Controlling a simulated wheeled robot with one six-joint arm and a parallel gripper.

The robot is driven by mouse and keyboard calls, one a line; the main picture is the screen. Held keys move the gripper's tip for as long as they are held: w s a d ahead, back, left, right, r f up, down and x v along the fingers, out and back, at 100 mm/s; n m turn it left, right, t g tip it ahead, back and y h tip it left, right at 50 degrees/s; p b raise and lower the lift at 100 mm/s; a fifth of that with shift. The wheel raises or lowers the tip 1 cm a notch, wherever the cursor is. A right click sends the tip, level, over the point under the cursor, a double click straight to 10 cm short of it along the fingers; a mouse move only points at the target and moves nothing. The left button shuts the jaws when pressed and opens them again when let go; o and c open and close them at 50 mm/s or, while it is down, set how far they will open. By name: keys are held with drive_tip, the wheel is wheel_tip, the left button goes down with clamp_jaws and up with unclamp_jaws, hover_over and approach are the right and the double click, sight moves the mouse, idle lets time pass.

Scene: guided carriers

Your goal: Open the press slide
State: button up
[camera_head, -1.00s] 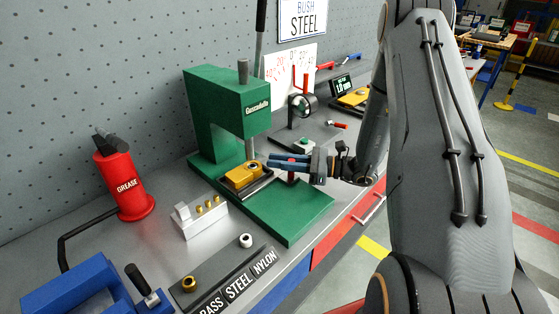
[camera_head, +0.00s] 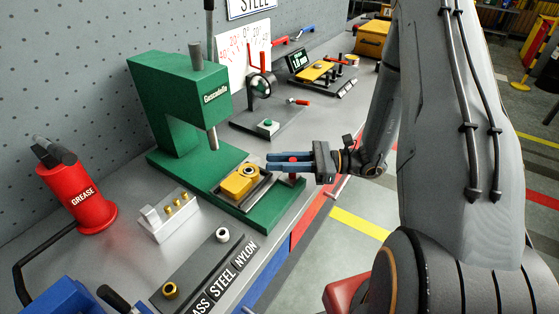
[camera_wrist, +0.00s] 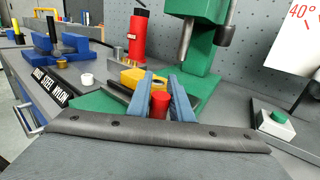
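The green press (camera_head: 180,90) stands on the bench with its steel ram (camera_head: 212,138) pointing down. Its slide (camera_head: 262,188), a dark tray bearing a yellow block (camera_head: 240,181) with a round bush, sits on the green base, out in front of the ram and clear of it. A red knob (camera_wrist: 159,104) stands at the slide's front end. My gripper (camera_head: 285,163) has its blue fingers on both sides of this knob and appears shut on it. In the head view the fingers partly hide the knob.
A grey fixture with brass pins (camera_head: 168,215) and a labelled bush rack (camera_head: 205,275) stand to the left. A red grease can (camera_head: 78,198) is further left. A button box (camera_head: 267,127) and a gauge stand lie behind. The aisle floor right of the bench is open.

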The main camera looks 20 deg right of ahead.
drive_tip(key=o, duration=0.3)
drive_tip(key=shift+d, duration=0.15)
drive_tip(key=b+v, duration=0.2)
drive_tip(key=v, duration=0.5)
drive_tip(key=shift+s+d+b, duration=0.1)
drive_tip(key=shift+d+b, duration=0.15)
drive_tip(key=shift+b, duration=0.15)
